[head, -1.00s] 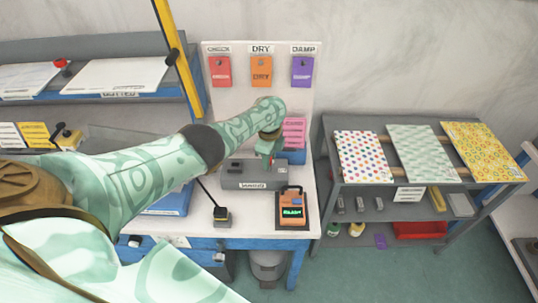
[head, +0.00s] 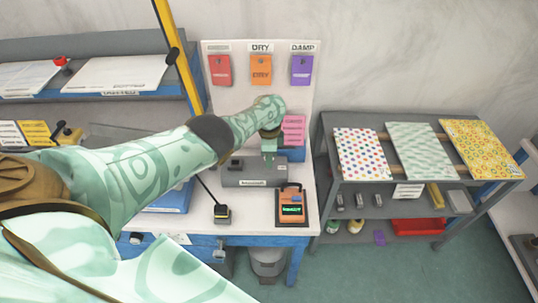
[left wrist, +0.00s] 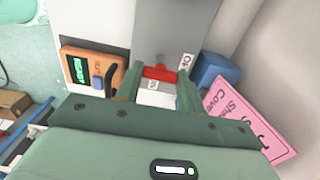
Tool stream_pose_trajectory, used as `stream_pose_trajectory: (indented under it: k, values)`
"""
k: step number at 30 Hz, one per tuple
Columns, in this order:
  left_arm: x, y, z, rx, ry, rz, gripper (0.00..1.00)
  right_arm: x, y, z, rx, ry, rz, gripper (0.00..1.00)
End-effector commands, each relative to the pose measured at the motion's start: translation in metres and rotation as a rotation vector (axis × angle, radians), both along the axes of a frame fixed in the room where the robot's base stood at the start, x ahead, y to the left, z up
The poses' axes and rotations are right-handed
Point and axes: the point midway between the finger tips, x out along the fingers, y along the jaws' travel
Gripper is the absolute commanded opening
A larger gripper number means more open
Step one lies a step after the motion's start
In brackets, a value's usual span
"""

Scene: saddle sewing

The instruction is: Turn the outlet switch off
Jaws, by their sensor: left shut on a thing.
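A grey outlet box (head: 243,178) with a white label on its front lies on the white worktop. In the left wrist view, its grey top (left wrist: 172,30) shows, with a red and white switch (left wrist: 158,74) between my fingers and small white labels beside it. My left gripper (head: 269,158) points down onto the right part of the box. In the left wrist view, its two green fingers (left wrist: 155,92) are on either side of the switch and shut on it. The switch is hidden by the gripper in the head view. My right gripper is not in view.
An orange meter (head: 291,207) with a lit green display stands in front of the box. Pink cards (head: 293,130) on a blue holder are behind the gripper. A grey shelf with patterned sheets (head: 420,150) stands right.

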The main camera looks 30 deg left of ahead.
Motion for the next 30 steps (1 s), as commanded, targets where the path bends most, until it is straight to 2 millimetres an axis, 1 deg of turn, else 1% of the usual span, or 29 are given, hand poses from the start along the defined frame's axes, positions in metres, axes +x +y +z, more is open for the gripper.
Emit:
stream_pose_trajectory:
  k: [6,7,8,9,17,20,23,26,30]
  values:
    - [0.0,0.0,0.0,-0.001,-0.002,0.003,0.15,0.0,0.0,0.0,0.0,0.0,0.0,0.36]
    - [0.0,0.0,0.0,-0.001,-0.002,0.003,0.46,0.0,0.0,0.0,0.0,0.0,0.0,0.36]
    - [0.0,0.0,0.0,-0.001,-0.002,0.003,0.55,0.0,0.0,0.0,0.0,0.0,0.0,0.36]
    - [0.0,0.0,0.0,-0.001,-0.002,0.002,0.6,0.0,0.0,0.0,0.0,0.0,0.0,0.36]
    - [0.0,0.0,0.001,-0.002,-0.001,0.001,0.6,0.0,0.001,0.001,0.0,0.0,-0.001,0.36]
    - [0.0,0.0,0.008,-0.001,-0.002,0.001,0.6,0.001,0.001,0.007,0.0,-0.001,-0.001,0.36]
    - [0.0,0.0,0.024,-0.002,-0.002,0.001,0.6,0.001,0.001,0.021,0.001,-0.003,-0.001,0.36]
    - [0.001,0.0,0.047,-0.001,-0.003,0.0,0.6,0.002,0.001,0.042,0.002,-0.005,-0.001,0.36]
    - [0.001,0.0,0.084,-0.001,-0.003,0.001,0.6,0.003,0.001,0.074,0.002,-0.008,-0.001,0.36]
